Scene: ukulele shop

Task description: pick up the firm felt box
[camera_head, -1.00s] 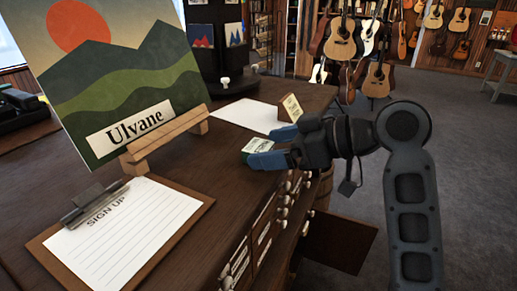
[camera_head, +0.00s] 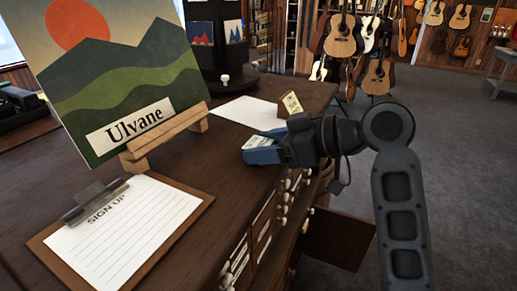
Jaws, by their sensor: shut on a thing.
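A small green-and-white box (camera_head: 257,142) is on or just above the dark wooden counter, between the blue fingertips of my gripper (camera_head: 256,148). I take it for the firm felt box, but its label is too small to read. My gripper reaches in from the right and is shut on this box. The near finger hides most of its front side, and I cannot tell whether its underside touches the counter.
A tan box (camera_head: 290,103) stands just behind my gripper, near a white sheet (camera_head: 246,113). A clipboard (camera_head: 122,224) and a painting on a wooden easel (camera_head: 165,142) are to the left. An open drawer or door (camera_head: 338,238) juts out below the counter's right side.

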